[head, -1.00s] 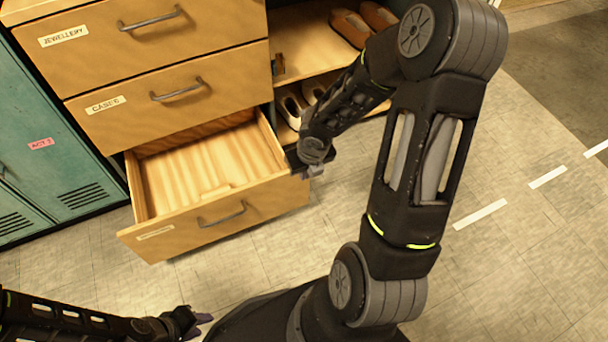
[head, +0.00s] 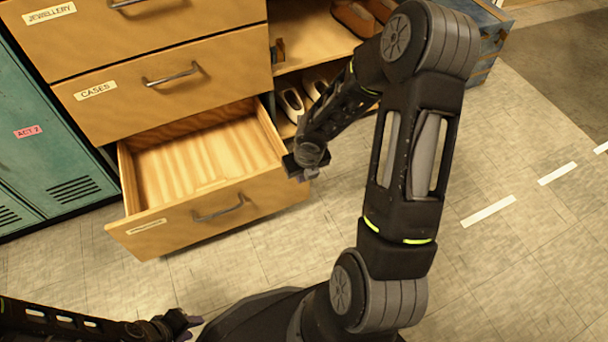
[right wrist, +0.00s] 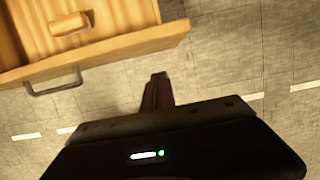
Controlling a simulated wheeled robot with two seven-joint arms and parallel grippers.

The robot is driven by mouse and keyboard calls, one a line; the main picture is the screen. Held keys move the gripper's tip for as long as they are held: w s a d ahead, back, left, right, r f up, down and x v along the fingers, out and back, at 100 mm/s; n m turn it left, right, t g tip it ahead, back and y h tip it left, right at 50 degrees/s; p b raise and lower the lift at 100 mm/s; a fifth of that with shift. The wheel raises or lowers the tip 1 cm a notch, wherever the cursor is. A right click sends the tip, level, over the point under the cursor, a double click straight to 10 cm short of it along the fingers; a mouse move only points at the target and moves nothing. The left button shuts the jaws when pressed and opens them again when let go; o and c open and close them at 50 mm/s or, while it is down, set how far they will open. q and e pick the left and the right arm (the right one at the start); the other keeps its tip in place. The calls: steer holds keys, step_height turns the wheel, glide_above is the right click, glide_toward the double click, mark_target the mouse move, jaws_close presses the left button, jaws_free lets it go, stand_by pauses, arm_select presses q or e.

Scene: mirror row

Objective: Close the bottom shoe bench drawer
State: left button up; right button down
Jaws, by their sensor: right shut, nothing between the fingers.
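In the right wrist view the shut fingers (right wrist: 157,88) show over the floor, with the drawer's corner and handle (right wrist: 57,85) up and to the left. My left gripper (head: 190,325) is low at the bottom edge, away from the drawer; its jaws are unclear.
Above are the closed CASES drawer (head: 165,85) and the JEWELLERY drawer (head: 150,35). Open shelves with shoes (head: 292,105) lie to the right, behind my right arm. A teal locker (head: 45,150) stands at the left. The floor before the drawer is clear.

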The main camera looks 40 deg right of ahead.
arm_select(q)
steer(key=shift+r+p, duration=0.1)
steer(key=shift+p, duration=0.5)
arm_select(e)
steer(key=shift+w+d+f, duration=0.1)
steer(key=shift+w+d, duration=0.15)
steer(key=shift+w, duration=0.75)
steer(key=shift+w+d, duration=0.25)
steer(key=shift+w, duration=0.7)
arm_select(q)
steer(key=shift+r, duration=0.1)
arm_select(e)
steer(key=shift+w, duration=0.1)
